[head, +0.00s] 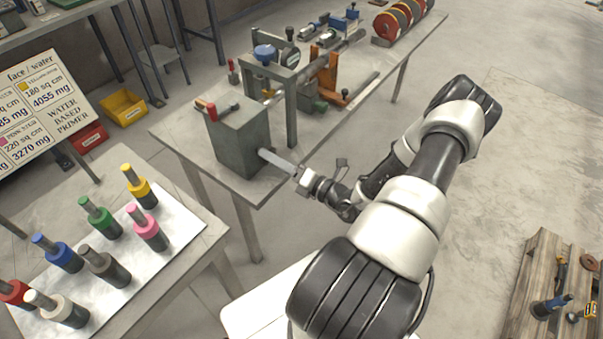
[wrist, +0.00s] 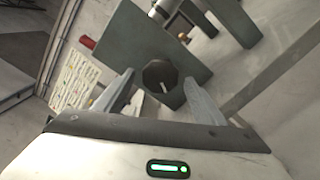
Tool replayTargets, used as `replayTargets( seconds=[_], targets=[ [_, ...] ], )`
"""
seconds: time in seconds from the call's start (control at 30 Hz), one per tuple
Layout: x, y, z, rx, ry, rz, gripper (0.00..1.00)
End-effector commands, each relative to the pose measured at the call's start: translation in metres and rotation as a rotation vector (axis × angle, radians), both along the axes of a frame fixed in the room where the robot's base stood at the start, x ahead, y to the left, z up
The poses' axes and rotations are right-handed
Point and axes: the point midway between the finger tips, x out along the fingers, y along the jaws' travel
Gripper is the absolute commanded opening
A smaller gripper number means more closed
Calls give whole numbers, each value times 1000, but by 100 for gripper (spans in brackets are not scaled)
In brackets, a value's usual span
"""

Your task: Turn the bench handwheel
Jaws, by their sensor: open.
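A dark, many-sided knob with a light mark on its face, which looks like the handwheel (wrist: 153,72), sits in front of the flat side of the grey-green block (wrist: 122,45). The block also shows in the head view (head: 240,142), near the front of the bench. My gripper (head: 264,154) reaches the block's right side. In the wrist view my gripper (wrist: 160,82) is open, with one finger on each side of the knob. I cannot tell whether the fingers touch it. In the head view the knob is hidden by the gripper.
The bench (head: 188,143) carries a grey frame with a blue knob (head: 264,52), an orange clamp (head: 330,75) and red rolls (head: 392,22). A red-handled part (head: 212,110) lies atop the block. Coloured bottles stand on a white sheet (head: 172,240) at left.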

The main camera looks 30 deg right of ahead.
Motion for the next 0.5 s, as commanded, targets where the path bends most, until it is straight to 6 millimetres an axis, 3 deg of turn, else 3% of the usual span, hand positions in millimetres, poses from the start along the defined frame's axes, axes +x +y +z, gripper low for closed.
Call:
replayTargets(
  seconds=[0.5],
  targets=[
    [-113,-43,-1,-2,2,-6,64]
  ],
)
